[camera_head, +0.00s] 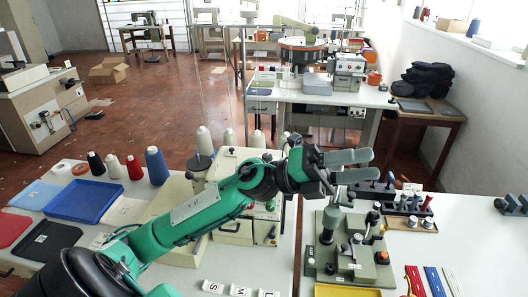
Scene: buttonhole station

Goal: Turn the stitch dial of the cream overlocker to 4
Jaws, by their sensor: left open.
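The cream overlocker (232,166) stands on the near left table, with thread cones above it. My green left arm crosses in front of it and hides much of its front. The stitch dial and its setting cannot be made out. My left gripper (370,165) is open and empty, its two grey fingers pointing right. In the picture it is to the right of the overlocker, above the back of a grey-green fixture (325,262) with black knobs. My right gripper is not in view.
A blue tray (85,201) and several thread cones (157,166) are on the left table. A rack of dark tools (398,200) stands behind the fixture. A yellow tray (345,291) is at the front edge. The white table on the right has bare room (470,245).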

